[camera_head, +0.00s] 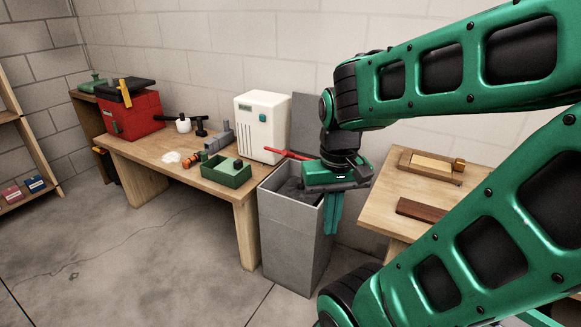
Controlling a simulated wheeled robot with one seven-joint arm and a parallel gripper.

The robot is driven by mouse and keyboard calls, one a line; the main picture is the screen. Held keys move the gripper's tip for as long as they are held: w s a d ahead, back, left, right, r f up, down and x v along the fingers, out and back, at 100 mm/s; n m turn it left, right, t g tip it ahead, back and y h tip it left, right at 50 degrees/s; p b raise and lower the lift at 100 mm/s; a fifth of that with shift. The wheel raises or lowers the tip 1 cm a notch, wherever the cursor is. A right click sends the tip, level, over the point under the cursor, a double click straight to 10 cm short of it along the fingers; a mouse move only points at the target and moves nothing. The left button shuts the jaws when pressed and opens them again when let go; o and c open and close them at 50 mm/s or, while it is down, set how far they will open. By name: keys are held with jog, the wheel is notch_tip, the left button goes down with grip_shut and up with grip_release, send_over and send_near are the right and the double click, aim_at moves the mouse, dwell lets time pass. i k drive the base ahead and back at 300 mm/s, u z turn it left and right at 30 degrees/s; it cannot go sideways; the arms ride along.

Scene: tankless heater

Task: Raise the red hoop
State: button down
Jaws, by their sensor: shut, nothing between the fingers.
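A thin red bar (286,153) shows above the grey bin (286,231), in front of the white heater box (262,124). It is the only part of a red hoop that I can make out, and its right end reaches my gripper's green body, which may hide more of it. My gripper (332,230) points down with its teal fingers together and empty. In the picture the fingers overlap the right side of the bin, below its rim. I cannot tell whether my gripper touches the bin or the bar.
A wooden bench (150,148) on the left bears a red toolbox (132,113), a green open box (226,172) and several tools. A second wooden table (385,212) stands to the right of the bin. The floor at the front left is clear.

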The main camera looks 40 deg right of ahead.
aim_at(289, 154)
jog(key=z, duration=0.15)
jog(key=i, duration=1)
jog(key=u, duration=0.05)
